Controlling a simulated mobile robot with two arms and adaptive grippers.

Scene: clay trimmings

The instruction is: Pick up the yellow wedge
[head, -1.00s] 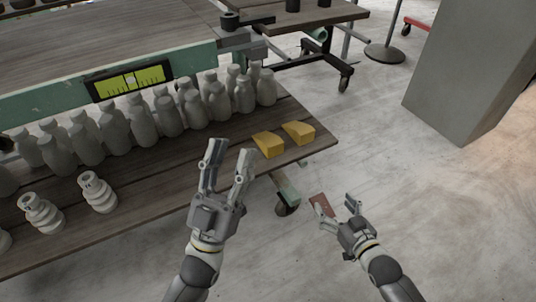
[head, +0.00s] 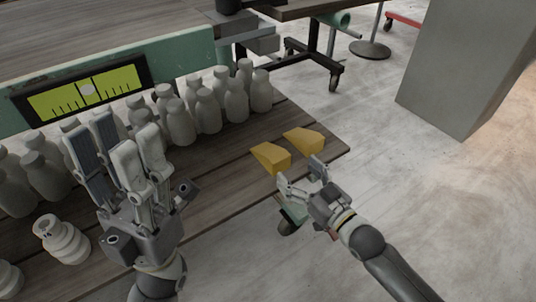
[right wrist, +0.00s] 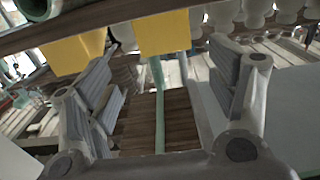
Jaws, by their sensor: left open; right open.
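Two yellow wedges lie side by side near the right corner of the wooden table in the head view: a left one (head: 272,158) and a right one (head: 304,140). Both also show in the right wrist view, one at the top centre (right wrist: 163,32) and one at the upper left (right wrist: 74,53). My right gripper (head: 300,171) is open and empty, just in front of the wedges at the table's edge; its open fingers (right wrist: 165,60) show in the wrist view with the wedges beyond them. My left gripper (head: 115,140) is open and empty, in front of the bottles.
Several grey bottles (head: 208,111) stand in rows behind and left of the wedges. A green beam with a yellow gauge (head: 90,91) runs behind. A grey pillar (head: 462,65) stands right, with open floor before it.

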